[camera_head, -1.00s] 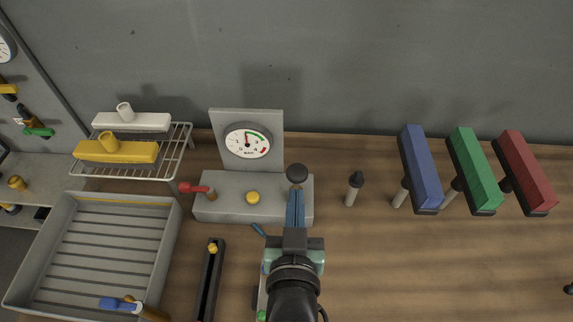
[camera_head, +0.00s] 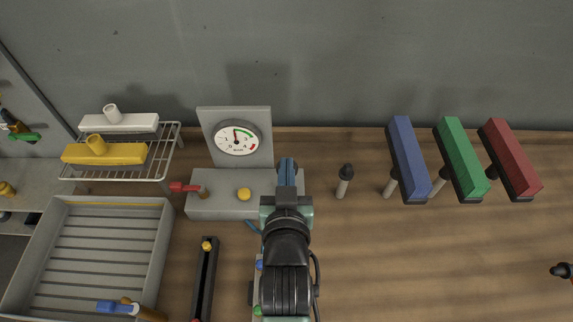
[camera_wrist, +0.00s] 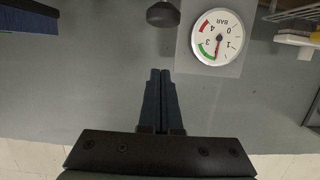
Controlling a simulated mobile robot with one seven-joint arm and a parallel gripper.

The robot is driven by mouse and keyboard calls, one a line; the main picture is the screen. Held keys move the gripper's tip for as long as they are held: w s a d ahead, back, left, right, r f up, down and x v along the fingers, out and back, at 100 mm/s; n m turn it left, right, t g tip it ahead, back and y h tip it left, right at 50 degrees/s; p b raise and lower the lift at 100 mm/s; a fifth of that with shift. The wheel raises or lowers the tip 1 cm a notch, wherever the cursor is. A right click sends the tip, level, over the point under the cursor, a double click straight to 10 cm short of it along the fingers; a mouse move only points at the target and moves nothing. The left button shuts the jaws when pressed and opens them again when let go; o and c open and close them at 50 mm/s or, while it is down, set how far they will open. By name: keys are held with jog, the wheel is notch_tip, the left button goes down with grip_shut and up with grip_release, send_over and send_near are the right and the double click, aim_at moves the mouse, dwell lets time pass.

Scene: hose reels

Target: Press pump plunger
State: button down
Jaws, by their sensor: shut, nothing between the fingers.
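The pump is a grey box (camera_head: 222,207) with an upright gauge plate behind it, a red lever (camera_head: 184,187) and a yellow button (camera_head: 244,194) on top. The round pressure gauge (camera_head: 237,138) also shows upside down in the wrist view (camera_wrist: 217,37). The black plunger knob (camera_wrist: 162,14) shows at the top edge of the wrist view, beyond the fingertips. In the head view my arm hides it. My gripper (camera_head: 287,164) is shut and empty over the right end of the box; its blue fingers also show in the wrist view (camera_wrist: 160,74). I see no clear contact with the knob.
A wire rack (camera_head: 166,160) with white and yellow blocks stands at the left, above a grey slatted tray (camera_head: 160,240). A dark slotted rail (camera_head: 203,285) lies in front. Blue (camera_head: 409,155), green (camera_head: 462,160) and red (camera_head: 511,160) blocks stand at the right.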

jog(key=w+f, duration=0.2)
jog(key=f, duration=0.1)
jog(key=w+f+p, duration=0.1)
jog(key=f, duration=0.1)
jog(key=shift+w, duration=0.15)
jog(key=shift+r, duration=0.1)
